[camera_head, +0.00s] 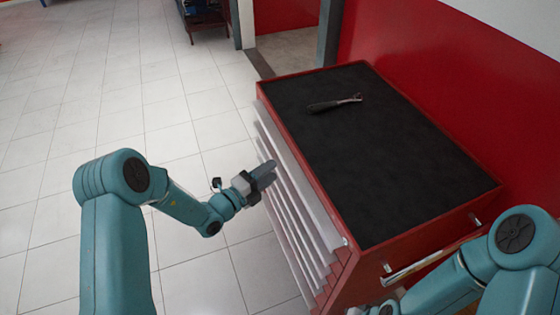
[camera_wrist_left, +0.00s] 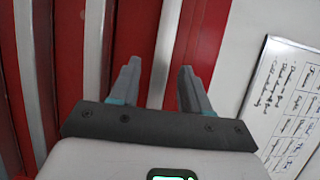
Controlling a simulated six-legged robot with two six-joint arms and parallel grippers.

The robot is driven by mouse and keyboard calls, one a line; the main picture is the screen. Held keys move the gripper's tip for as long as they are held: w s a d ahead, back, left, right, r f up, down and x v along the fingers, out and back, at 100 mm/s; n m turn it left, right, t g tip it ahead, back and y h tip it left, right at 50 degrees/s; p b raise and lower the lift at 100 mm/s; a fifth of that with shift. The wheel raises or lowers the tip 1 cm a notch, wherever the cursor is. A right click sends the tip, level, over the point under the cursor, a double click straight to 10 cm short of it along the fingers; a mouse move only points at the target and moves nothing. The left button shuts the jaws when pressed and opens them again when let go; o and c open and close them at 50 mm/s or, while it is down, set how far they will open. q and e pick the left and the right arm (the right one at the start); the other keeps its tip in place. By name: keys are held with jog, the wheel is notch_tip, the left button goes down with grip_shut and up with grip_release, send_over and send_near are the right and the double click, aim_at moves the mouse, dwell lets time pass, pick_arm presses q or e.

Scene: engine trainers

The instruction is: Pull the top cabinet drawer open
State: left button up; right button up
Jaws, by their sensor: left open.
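The red tool cabinet (camera_head: 365,232) has a stack of drawers with long pale grey handle strips on its left face. The top drawer's strip (camera_head: 303,178) runs just under the top edge, and the drawer looks closed. My left gripper (camera_head: 271,172) is beside that strip. In the left wrist view my left gripper (camera_wrist_left: 155,82) is open, with the rightmost pale strip (camera_wrist_left: 164,45) running between its fingers. I cannot tell whether they touch it. My right gripper (camera_head: 373,311) only partly shows at the bottom edge, its jaws unclear.
A dark-handled ratchet (camera_head: 333,104) lies on the cabinet's black top mat (camera_head: 385,160). A metal side handle (camera_head: 430,262) is near my right arm. A red wall (camera_head: 460,80) stands behind the cabinet. The tiled floor (camera_head: 120,90) left of the cabinet is clear.

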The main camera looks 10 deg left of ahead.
aim_at(283, 162)
pick_arm(q)
jog(key=x, duration=0.4)
jog(key=shift+w+d+r+p, duration=0.15)
jog(key=shift+p, duration=0.15)
grip_shut()
jog(key=s+a, duration=1)
jog(key=a, duration=0.5)
jog(key=s+a, duration=1)
jog(key=a, duration=0.5)
jog(key=shift+s+f, duration=0.15)
jog(key=shift+f, duration=0.1)
grip_release()
jog(key=shift+a, duration=0.1)
